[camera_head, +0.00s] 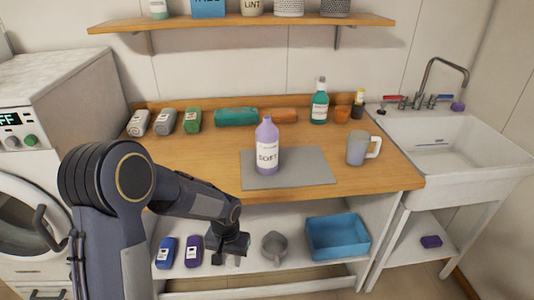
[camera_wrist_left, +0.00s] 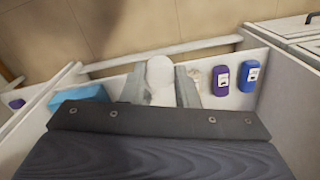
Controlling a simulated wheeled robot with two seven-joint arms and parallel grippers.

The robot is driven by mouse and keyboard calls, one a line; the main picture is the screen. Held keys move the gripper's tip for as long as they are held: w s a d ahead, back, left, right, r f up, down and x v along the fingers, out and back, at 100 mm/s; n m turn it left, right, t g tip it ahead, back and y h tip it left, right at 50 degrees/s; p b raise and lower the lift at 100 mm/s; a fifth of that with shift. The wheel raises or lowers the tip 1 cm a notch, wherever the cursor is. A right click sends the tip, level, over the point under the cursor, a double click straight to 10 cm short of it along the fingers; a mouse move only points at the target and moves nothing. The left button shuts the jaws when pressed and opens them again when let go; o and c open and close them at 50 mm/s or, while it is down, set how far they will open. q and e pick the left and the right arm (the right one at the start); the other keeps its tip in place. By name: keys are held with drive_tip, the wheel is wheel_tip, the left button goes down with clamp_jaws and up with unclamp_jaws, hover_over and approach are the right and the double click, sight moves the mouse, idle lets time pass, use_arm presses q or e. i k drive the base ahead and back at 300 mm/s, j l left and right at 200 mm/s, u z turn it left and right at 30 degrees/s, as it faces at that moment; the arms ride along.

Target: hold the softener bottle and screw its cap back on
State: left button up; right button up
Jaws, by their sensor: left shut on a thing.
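The softener bottle (camera_head: 267,152) is lilac with a white SOFT label. It stands upright on the grey mat (camera_head: 312,172) on the wooden counter, and no separate cap shows on its neck. My left gripper (camera_head: 229,258) is low in front of the open lower shelf, well below the bottle and apart from it. In the left wrist view, its two grey fingers (camera_wrist_left: 162,85) are closed around a pale round thing (camera_wrist_left: 160,70) that looks like the cap. The fingers partly hide it. My right gripper is not in view.
A grey jug (camera_head: 274,247) and a blue bin (camera_head: 337,236) are on the lower shelf right of my gripper; blue and purple bottles (camera_head: 194,251) are on its left. A mug (camera_head: 361,148) stands right of the mat. The counter's front edge (camera_head: 380,188) lies above my gripper.

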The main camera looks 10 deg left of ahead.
sight(266, 134)
drive_tip(key=u, duration=1.05)
drive_tip(key=i+l, duration=0.1)
drive_tip(key=l, duration=0.35)
drive_tip(key=l+u, duration=0.1)
drive_tip(key=l, duration=0.4)
drive_tip(key=i+l, duration=0.15)
drive_tip(key=l, duration=0.3)
